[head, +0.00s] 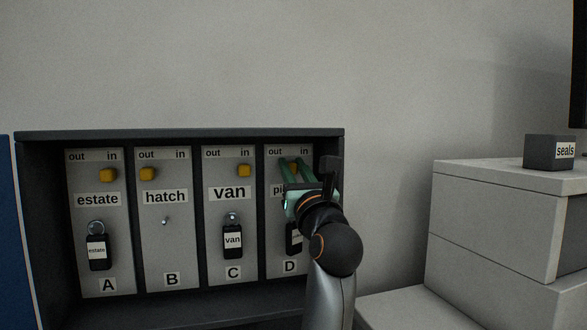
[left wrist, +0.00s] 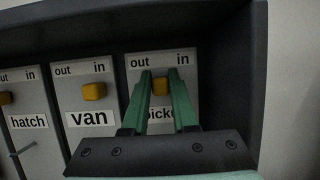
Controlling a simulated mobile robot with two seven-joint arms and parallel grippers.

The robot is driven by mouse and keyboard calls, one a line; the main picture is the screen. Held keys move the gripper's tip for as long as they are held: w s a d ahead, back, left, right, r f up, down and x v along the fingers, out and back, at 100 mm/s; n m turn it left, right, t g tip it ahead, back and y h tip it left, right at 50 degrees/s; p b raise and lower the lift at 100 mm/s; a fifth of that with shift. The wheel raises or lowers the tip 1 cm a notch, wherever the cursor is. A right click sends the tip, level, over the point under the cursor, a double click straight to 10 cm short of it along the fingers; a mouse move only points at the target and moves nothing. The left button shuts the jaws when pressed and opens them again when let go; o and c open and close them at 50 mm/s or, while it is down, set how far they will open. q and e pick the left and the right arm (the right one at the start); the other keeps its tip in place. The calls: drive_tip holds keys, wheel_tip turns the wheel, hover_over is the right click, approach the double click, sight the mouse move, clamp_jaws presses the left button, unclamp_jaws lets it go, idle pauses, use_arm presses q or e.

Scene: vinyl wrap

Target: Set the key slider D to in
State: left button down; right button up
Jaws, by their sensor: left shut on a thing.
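Panels A (head: 85,220), B (head: 150,225) and C (head: 215,215) stand to the left. Their yellow knobs sit at in, out and in. The dark cabinet side wall (head: 336,145) is close to my gripper's right. A seals box (head: 540,152) stands on grey blocks at right.

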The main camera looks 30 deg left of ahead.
sight(304, 157)
idle(0.4)
use_arm(q)
drive_tip(key=shift+w+d, duration=1.05)
drive_tip(key=shift+w, duration=0.2)
drive_tip(key=c, duration=0.8)
unclamp_jaws()
drive_tip(key=shift+o, duration=0.6)
